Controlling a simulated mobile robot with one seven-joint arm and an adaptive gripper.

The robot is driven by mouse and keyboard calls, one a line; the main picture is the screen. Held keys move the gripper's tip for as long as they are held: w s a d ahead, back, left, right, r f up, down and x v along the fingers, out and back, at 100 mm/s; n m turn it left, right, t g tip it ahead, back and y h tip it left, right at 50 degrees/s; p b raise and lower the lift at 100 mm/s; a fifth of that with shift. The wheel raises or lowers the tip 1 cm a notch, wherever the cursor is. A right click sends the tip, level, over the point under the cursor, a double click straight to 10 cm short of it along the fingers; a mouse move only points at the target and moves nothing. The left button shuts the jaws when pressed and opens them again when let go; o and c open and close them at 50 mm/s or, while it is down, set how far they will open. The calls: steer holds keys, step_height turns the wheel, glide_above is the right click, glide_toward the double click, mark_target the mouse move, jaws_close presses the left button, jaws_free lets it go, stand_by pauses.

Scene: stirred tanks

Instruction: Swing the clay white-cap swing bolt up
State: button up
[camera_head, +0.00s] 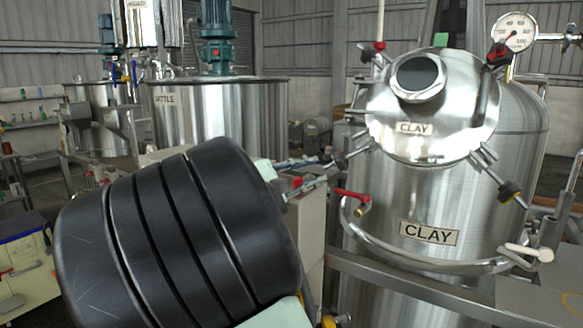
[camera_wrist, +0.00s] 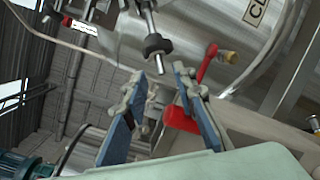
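The clay tank (camera_head: 425,205) stands at the right in the head view, its round lid (camera_head: 418,145) bearing a CLAY label. A swing bolt with a dark nut (camera_head: 336,167) slants down to the left from the lid's lower left. In the wrist view this swing bolt (camera_wrist: 157,45) comes down from the top, with a pale end just ahead of the fingers. Its cap colour is hard to confirm. My gripper (camera_wrist: 158,88) is open around the line of the bolt end, and no contact shows. In the head view my gripper (camera_head: 310,178) is partly hidden by my dark wrist.
A red-handled valve (camera_head: 352,195) sits close below the bolt and shows beside the fingers in the wrist view (camera_wrist: 207,62). Another swing bolt (camera_head: 510,190) hangs at the lid's lower right. A red-capped bolt (camera_head: 379,46) stands at upper left. A curved pipe rail (camera_head: 420,260) rings the tank.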

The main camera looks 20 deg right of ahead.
mark_target(326, 167)
steer(key=shift+x, duration=2.05)
steer(key=shift+c, duration=0.5)
jaws_close()
